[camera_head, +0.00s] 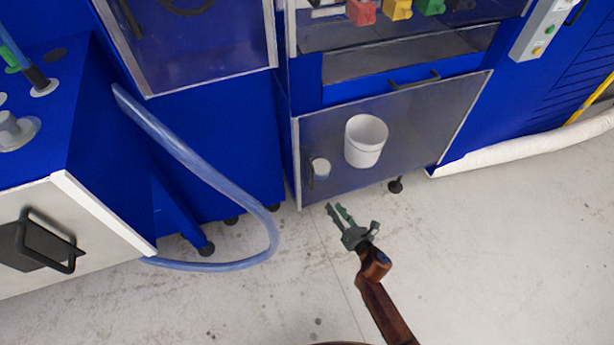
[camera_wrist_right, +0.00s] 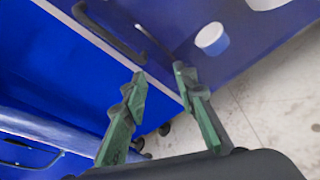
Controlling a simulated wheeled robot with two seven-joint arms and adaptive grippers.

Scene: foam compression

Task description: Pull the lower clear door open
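The lower clear door (camera_head: 415,128) is a see-through panel with a pale frame on the blue machine, and it looks closed. A dark bar handle (camera_wrist_right: 112,36) stands near the door's framed edge in the right wrist view. My right gripper (camera_head: 335,207) is below the door's lower left corner in the head view. In the right wrist view its green fingers (camera_wrist_right: 160,72) are spread and empty. Their tips appear just short of the handle, not around it; the exact gap is hard to judge. My left gripper is not in view.
Behind the door show a white bucket (camera_head: 366,141) and a small white cup (camera_head: 320,168), also in the wrist view (camera_wrist_right: 212,39). A clear blue hose (camera_head: 268,225) loops onto the floor at left. A blue-and-white cabinet (camera_head: 110,215) stands left. Floor before the door is clear.

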